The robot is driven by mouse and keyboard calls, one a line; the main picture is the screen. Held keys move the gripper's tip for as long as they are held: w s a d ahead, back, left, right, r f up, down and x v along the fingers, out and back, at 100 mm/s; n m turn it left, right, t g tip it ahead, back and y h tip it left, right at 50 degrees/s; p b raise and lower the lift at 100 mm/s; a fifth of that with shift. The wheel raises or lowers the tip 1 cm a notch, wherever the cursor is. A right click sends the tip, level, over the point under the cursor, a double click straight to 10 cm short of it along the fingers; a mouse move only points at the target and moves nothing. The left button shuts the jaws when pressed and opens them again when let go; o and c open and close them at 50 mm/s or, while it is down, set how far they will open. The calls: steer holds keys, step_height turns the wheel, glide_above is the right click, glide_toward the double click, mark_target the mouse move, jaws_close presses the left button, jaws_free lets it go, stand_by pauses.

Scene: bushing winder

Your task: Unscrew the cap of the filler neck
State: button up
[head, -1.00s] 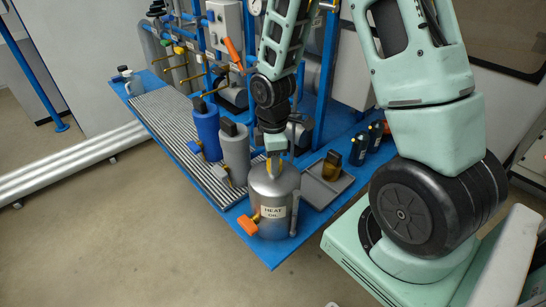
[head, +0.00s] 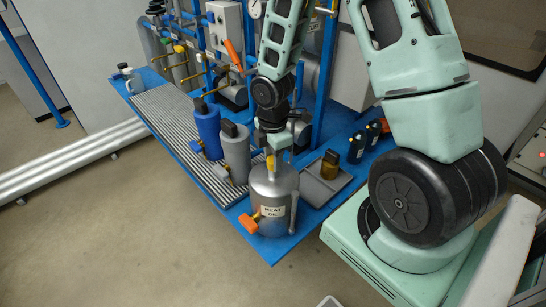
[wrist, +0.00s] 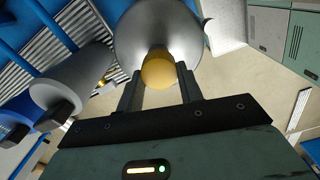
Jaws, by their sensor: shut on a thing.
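The steel can labelled HEAT OIL (head: 262,190) stands at the near corner of the blue bench. Its filler neck points up under a yellow cap (head: 270,163). My gripper (head: 271,152) is above the can, pointing down, and shut on the yellow cap. In the wrist view, the cap (wrist: 158,71) sits between the two dark fingertips of my gripper (wrist: 160,76), with the rounded can top (wrist: 155,25) behind it. The neck itself is mostly hidden by the cap.
An orange-handled valve (head: 247,223) sticks out low on the can. A grey tray (head: 318,187) with an amber jar (head: 331,165) lies to its right. Grey (head: 236,152) and blue (head: 207,128) cylinders stand to its left. Two dark bottles (head: 358,148) stand behind the tray.

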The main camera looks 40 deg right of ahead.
steer(key=shift+r+p, duration=0.3)
steer(key=shift+r, duration=0.15)
step_height(320, 180, up, 4)
steer(key=p, duration=0.4)
steer(key=shift+r, duration=0.1)
